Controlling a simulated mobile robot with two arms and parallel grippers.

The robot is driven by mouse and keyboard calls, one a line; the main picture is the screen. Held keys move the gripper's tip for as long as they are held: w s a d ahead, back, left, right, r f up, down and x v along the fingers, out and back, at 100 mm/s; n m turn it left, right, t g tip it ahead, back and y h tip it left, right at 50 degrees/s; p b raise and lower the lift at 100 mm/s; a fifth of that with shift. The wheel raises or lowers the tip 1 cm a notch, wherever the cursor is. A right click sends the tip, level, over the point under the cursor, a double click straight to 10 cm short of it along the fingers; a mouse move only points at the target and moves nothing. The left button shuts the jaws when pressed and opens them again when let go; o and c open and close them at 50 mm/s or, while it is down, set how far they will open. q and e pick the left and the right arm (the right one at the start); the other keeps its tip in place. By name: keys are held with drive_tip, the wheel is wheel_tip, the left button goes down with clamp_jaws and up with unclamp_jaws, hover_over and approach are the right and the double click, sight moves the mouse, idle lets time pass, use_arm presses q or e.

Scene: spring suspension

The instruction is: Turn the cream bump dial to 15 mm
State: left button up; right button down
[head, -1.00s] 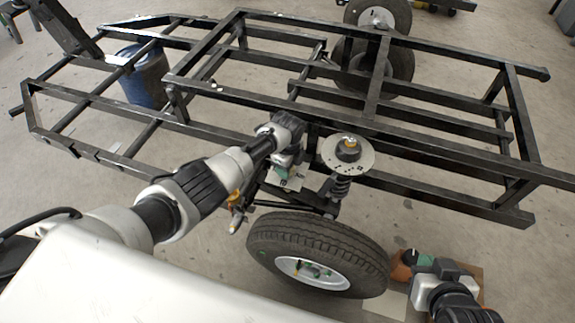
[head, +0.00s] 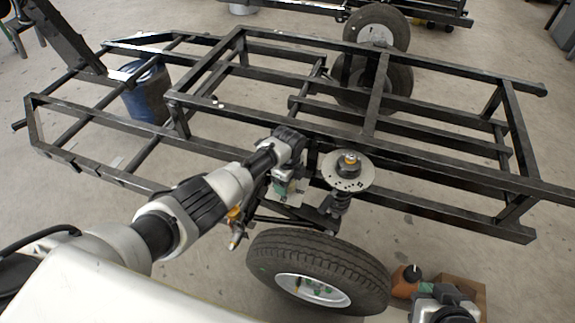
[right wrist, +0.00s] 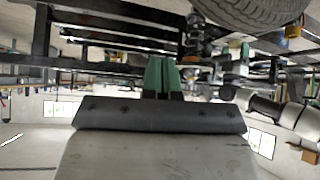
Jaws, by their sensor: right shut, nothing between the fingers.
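I cannot pick out the cream bump dial for certain. A pale round plate (head: 348,172) with dark marks and a brass-and-black centre sits on top of the spring strut (head: 340,202). A small pale panel (head: 297,196) shows partly behind my left gripper (head: 285,188), which is beside the strut; whether its jaws are open is unclear. My right gripper (head: 440,291) is low at the right, beside the wheel and well away from the strut. In the right wrist view its green fingers (right wrist: 162,72) are shut together with nothing between them.
A tyre and wheel (head: 318,272) stands in front of the strut. A black frame (head: 430,155) spans the area behind. An orange part with a black knob (head: 412,274) and a brown box (head: 468,292) lie at the lower right.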

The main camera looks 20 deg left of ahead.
use_arm(q)
wheel_tip(320, 180, up, 6)
drive_tip(key=shift+f+p, duration=0.25)
drive_tip(key=shift+p, duration=1)
wheel_tip(320, 180, up, 3)
drive_tip(key=shift+p, duration=0.6)
drive_tip(key=shift+r, duration=0.75)
use_arm(e)
drive_tip(key=s+d+f+g+h, duration=0.1)
drive_tip(key=s+d+g, duration=0.1)
drive_tip(key=s+g, duration=0.3)
drive_tip(key=shift+s+d+f, duration=0.15)
drive_tip(key=shift+s, duration=0.4)
